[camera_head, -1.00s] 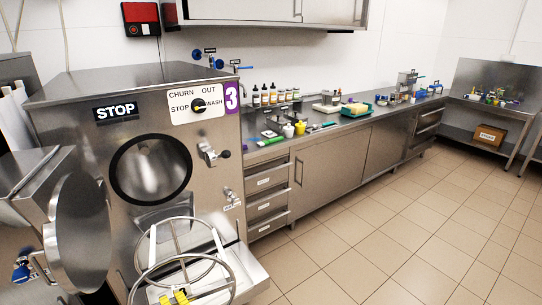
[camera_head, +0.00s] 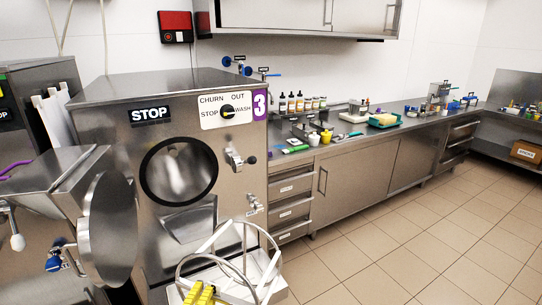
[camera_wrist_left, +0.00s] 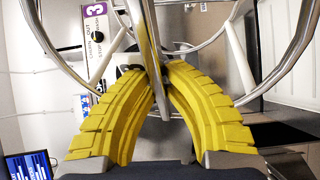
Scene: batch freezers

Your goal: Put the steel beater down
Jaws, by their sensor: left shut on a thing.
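The steel beater (camera_head: 222,234) is an open frame of curved bars and hoops at the bottom centre of the head view, in front of the freezer marked 3. My left gripper (camera_head: 203,294), with yellow ribbed fingers, is at the bottom edge, on the beater's near side. In the left wrist view the yellow fingers (camera_wrist_left: 163,68) are closed on the middle of the beater (camera_wrist_left: 287,65), its bars spreading to both sides. A pale steel ledge (camera_head: 286,294) lies behind and below the beater. I cannot tell whether they touch. My right gripper is not in view.
The freezer (camera_head: 110,95) has a round port and its door (camera_head: 108,232) swung open at left. Taps (camera_head: 240,160) stick out at its right. A steel counter (camera_head: 345,135) with bottles and small tools runs to the right. The tiled floor (camera_head: 400,255) is clear.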

